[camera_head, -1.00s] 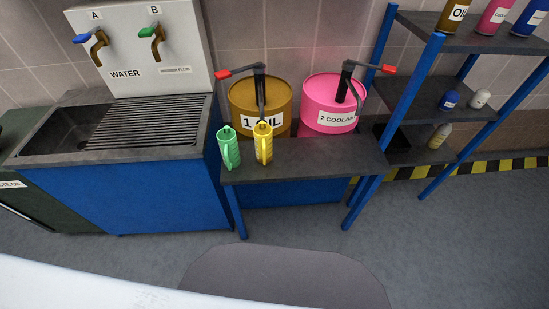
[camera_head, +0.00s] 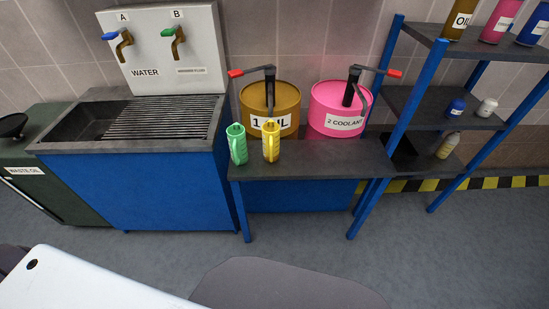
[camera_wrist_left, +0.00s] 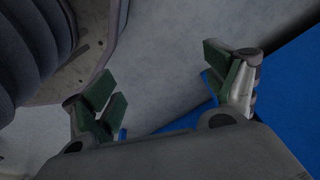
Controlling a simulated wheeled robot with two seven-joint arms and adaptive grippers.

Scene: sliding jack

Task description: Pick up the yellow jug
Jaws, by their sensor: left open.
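The yellow jug (camera_head: 271,143) stands upright on the dark bench (camera_head: 300,165), in front of the brown oil drum (camera_head: 284,103). A green jug (camera_head: 237,145) stands just to its left, with a small gap between them. Neither of my grippers shows in the head view. In the left wrist view my left gripper (camera_wrist_left: 170,90) is open, its two fingers wide apart with nothing between them. Past the fingers I see grey floor and blue surfaces. The jug does not show in the wrist view.
A pink coolant drum (camera_head: 338,108) stands right of the oil drum; both have pumps with red-tipped handles. A sink unit (camera_head: 185,190) stands left of the bench, a shelf rack (camera_head: 412,98) right. The floor (camera_head: 330,252) ahead of the bench looks mostly clear.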

